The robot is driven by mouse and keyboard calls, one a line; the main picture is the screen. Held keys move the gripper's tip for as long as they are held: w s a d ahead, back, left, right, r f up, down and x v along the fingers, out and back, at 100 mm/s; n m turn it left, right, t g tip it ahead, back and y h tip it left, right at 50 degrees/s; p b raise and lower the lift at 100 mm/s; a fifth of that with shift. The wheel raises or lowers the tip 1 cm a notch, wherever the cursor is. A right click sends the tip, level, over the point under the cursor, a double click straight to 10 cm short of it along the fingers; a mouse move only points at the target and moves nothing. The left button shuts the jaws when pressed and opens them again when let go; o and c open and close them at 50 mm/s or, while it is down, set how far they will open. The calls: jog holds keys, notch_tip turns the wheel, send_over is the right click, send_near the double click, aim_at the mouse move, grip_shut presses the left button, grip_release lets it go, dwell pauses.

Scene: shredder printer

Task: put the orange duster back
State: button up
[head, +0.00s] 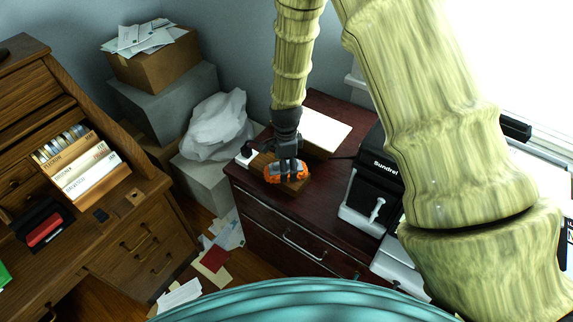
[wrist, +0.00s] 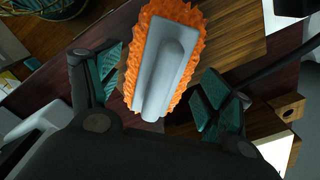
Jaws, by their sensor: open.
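The orange duster (head: 287,172) has a fluffy orange rim and a grey back with a raised grey handle. It lies on a small wooden board (head: 297,187) on top of the dark red-brown cabinet (head: 325,188). In the wrist view the duster (wrist: 161,60) sits between my gripper's fingers, grey handle facing me, over the wooden board (wrist: 240,35). My gripper (head: 287,158) is directly above it, pointing down. In the wrist view my open gripper (wrist: 155,85) has a green-padded finger on each side of the duster, with gaps showing between the pads and it.
A black "Sundrel" machine (head: 371,185) stands right of the duster on the cabinet. A white pad (head: 322,131) lies behind it. A wooden desk (head: 75,230) with folders is at the left. Boxes (head: 165,95) are stacked behind, and papers (head: 213,258) litter the floor between.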

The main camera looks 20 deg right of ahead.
notch_tip(320, 180, up, 12)
jog(key=b, duration=0.4)
dwell(0.4)
jog(key=shift+s, duration=0.1)
dwell(0.3)
